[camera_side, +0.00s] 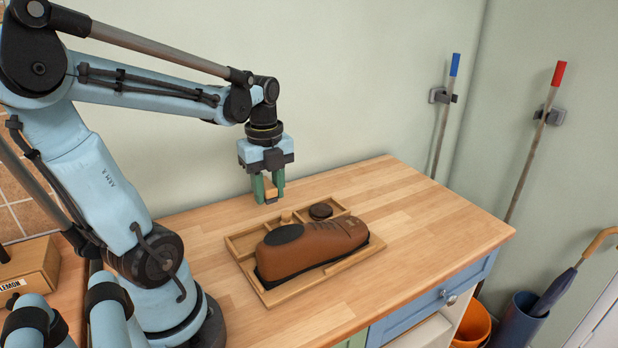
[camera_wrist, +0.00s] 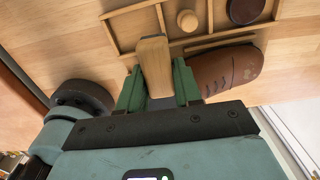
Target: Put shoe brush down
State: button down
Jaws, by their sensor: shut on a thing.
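My gripper (camera_side: 269,196) is shut on the shoe brush (camera_side: 270,190), a pale wooden piece between its green fingers. It hangs above the bench, over or just behind the far left part of a wooden tray (camera_side: 243,268). The side view shows a gap below it, but I cannot tell how high it is. In the wrist view the brush (camera_wrist: 154,60) juts out past the fingers and overlaps the tray's near edge. Its bristles are not clear. A brown shoe (camera_side: 322,240) lies along the tray's front part.
A dark round tin (camera_side: 321,211) and a small round wooden piece (camera_side: 286,217) sit in the tray's back compartments. The wooden benchtop (camera_side: 430,219) is clear to the right. A box (camera_side: 28,272) stands at the far left. An umbrella stand (camera_side: 520,322) is on the right.

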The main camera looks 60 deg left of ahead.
jog(key=shift+s+a+f, duration=0.15)
jog(key=shift+s+f, duration=0.5)
jog(key=shift+f, duration=1.2)
jog(key=shift+s+a+f, duration=0.1)
jog(key=shift+s+f, duration=0.6)
jog(key=shift+f, duration=1.15)
jog(key=shift+s+a+f, duration=0.15)
jog(key=shift+s+f, duration=0.5)
jog(key=shift+f, duration=1.2)
jog(key=shift+f, duration=0.25)
